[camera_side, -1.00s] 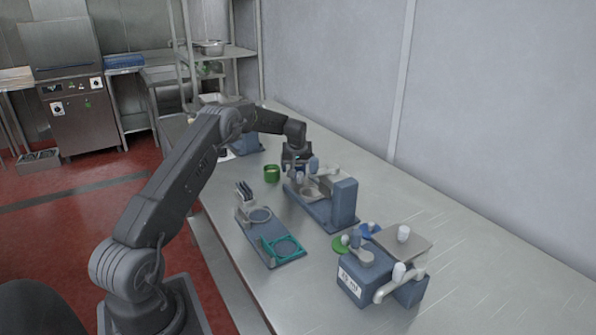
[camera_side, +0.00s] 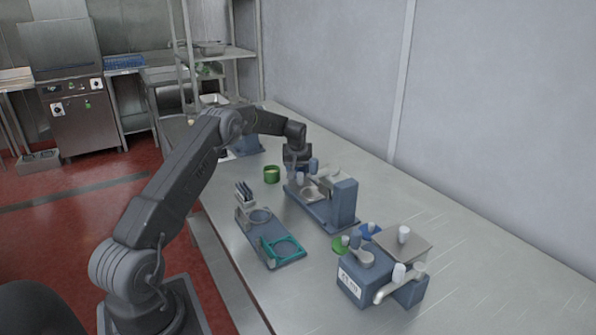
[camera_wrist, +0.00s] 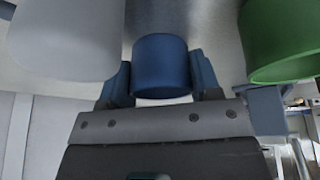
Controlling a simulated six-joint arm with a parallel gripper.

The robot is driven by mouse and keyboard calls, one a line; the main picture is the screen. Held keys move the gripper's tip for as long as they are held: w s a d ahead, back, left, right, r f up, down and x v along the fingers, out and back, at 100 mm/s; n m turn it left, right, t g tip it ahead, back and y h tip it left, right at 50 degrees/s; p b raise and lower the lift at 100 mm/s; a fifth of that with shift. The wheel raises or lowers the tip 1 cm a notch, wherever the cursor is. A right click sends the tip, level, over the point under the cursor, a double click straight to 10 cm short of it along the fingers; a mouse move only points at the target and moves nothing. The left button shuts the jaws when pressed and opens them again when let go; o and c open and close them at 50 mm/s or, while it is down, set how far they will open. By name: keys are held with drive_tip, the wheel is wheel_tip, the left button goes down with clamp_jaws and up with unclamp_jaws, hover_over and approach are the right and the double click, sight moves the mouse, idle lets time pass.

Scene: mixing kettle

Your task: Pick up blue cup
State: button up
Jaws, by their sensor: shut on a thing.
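The blue cup (camera_wrist: 161,64) is between the two fingers of my gripper (camera_wrist: 162,78) in the wrist view. The fingers are shut on it, one on each side. In the side view my gripper (camera_side: 298,168) is low over the far part of the bench, behind the blue machine. I cannot make out the blue cup clearly there.
A green cup (camera_wrist: 283,40) is close on the right in the wrist view; the side view shows it too (camera_side: 271,174). A pale grey rounded thing (camera_wrist: 66,38) is close on the left. A blue machine (camera_side: 344,203) with a metal bowl (camera_side: 312,194) stands nearby.

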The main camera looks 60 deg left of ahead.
drive_tip(key=shift+r, duration=0.15)
drive_tip(key=shift+r, duration=0.3)
wheel_tip(320, 180, up, 4)
drive_tip(key=shift+s+a+f, duration=0.1)
drive_tip(key=shift+f, duration=0.05)
drive_tip(key=s+a+r, duration=0.1)
drive_tip(key=s+r, duration=0.1)
drive_tip(key=s, duration=0.1)
drive_tip(key=s+a+r, duration=0.1)
drive_tip(key=s+r, duration=0.1)
drive_tip(key=s, duration=0.1)
drive_tip(key=s+a+r, duration=0.2)
drive_tip(key=s, duration=0.2)
drive_tip(key=shift+r, duration=0.1)
drive_tip(key=w+d+m, duration=0.2)
drive_tip(key=d, duration=0.4)
drive_tip(key=w+d+f+m+t+h, duration=0.1)
drive_tip(key=w+d+m, duration=0.1)
drive_tip(key=d, duration=0.4)
drive_tip(key=w+d+m, duration=0.1)
drive_tip(key=w+d, duration=0.1)
drive_tip(key=d, duration=0.4)
drive_tip(key=shift+d+f+m+h, duration=0.1)
drive_tip(key=shift+f+m+h, duration=0.05)
drive_tip(key=shift+m+h, duration=0.25)
drive_tip(key=shift+d+f, duration=0.15)
drive_tip(key=shift+f, duration=2.85)
